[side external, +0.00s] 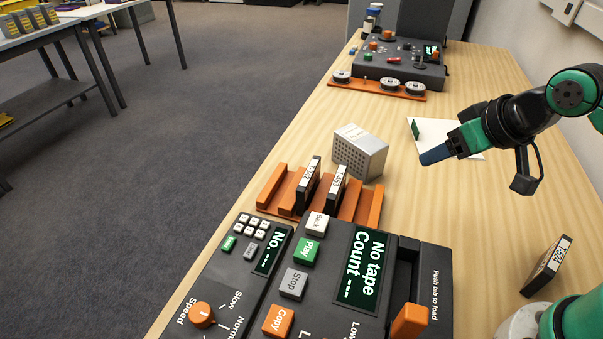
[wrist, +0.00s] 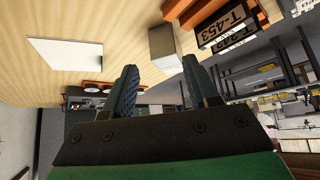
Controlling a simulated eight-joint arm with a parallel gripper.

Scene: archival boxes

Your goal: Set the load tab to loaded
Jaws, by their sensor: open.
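The dark tape console (side external: 383,237) is at the bottom of the side view. The console display (side external: 362,270) reads "No tape" and "Count ---". My gripper (side external: 432,157) is open and empty above the table, well beyond the console and the tab. In the wrist view its two blue fingers (wrist: 159,66) are spread apart with nothing held between them. The load tab is not in the wrist view.
An orange rack (side external: 271,188) holds two tapes behind the console. A grey speaker box (side external: 360,152) is beyond it. A tape (side external: 547,266) stands at the right. A white sheet (side external: 418,124) lies near my gripper. Another device (side external: 400,62) is at the far end.

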